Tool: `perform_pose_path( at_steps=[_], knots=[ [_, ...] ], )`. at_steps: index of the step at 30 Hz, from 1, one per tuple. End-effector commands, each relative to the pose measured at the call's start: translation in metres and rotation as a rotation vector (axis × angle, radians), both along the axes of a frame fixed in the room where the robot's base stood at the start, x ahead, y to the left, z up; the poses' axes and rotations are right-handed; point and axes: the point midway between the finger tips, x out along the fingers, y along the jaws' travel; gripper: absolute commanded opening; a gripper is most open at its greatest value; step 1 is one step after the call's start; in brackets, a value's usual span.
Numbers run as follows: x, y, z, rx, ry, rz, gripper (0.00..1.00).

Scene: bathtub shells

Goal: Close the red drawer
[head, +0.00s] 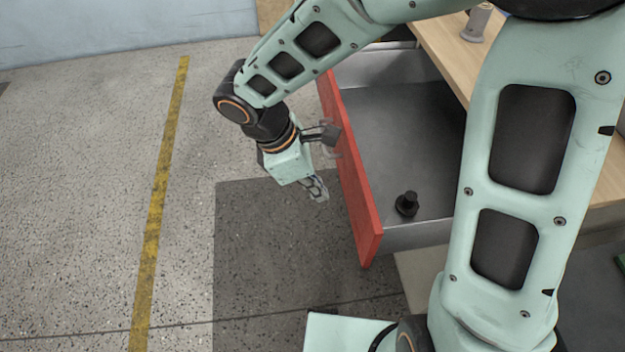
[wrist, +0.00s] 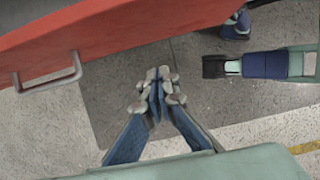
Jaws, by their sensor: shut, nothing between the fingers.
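The red drawer (head: 350,165) is pulled out from under a wooden worktop; its red front faces left in the head view. The grey inside is in plain sight and holds a small black knob-like object (head: 407,204). My gripper (head: 319,190) is outside the drawer, just left of the red front, pointing down, shut and empty. In the wrist view my gripper (wrist: 158,85) shows shut below the red front (wrist: 130,25), with floor behind the fingertips. A metal handle (wrist: 48,80) is on the front at the left of that view, apart from the fingers.
The wooden worktop (head: 445,50) with a small grey cylinder (head: 476,22) on it lies above the drawer. Open floor (head: 80,200) with a yellow line (head: 160,190) is to the left. A dark floor patch (head: 270,250) lies below my gripper.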

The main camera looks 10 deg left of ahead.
Motion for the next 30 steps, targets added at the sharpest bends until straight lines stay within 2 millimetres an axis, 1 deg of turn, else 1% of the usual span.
perform_pose_path(
  at_steps=[1, 4, 6, 9, 13, 17, 30],
  knots=[
    [0.0, -0.005, -0.015, -0.002, 0.005, -0.001, 0.0],
    [0.002, -0.012, -0.034, -0.001, 0.004, -0.001, 0.0],
    [0.007, -0.024, -0.027, 0.001, -0.002, -0.005, 0.0],
    [0.01, -0.035, -0.027, -0.001, -0.001, -0.005, 0.0],
    [0.013, -0.045, -0.027, 0.0, -0.002, -0.001, 0.0],
    [0.014, -0.049, -0.027, 0.001, -0.002, 0.0, 0.0],
    [0.015, -0.052, -0.027, 0.0, -0.001, -0.001, 0.0]
  ],
)
